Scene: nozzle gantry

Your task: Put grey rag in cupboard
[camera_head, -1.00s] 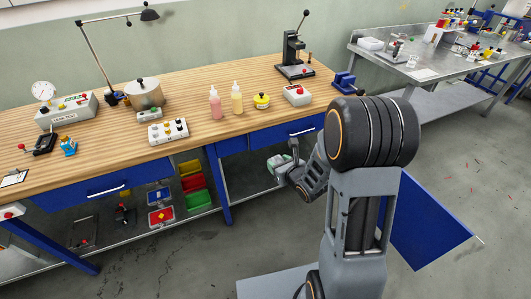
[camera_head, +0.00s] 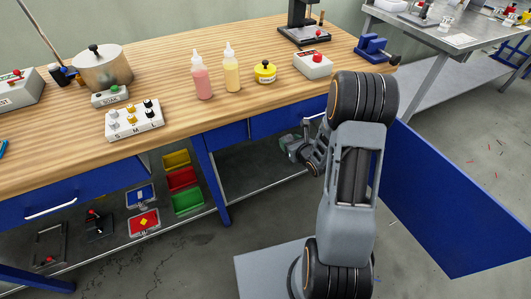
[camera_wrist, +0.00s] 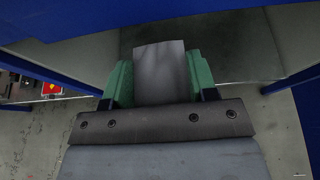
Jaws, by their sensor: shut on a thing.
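My gripper (camera_wrist: 160,85) is shut on the grey rag (camera_wrist: 160,68), which stands up between its green fingers in the wrist view. In the head view my gripper (camera_head: 287,141) is small, partly hidden by my arm, and sits low at the bench front, below the drawer. The blue cupboard door (camera_head: 455,205) stands wide open to the right of my arm. The wrist view looks into a space under a blue edge (camera_wrist: 150,12), with a grey floor ahead of the rag. My arm hides part of the cupboard opening.
A wooden workbench (camera_head: 165,155) stands above, with bottles, a pot and switch boxes on top. Its blue leg (camera_head: 212,180) stands left of my gripper. Yellow, red and green bins (camera_head: 182,178) sit under the bench.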

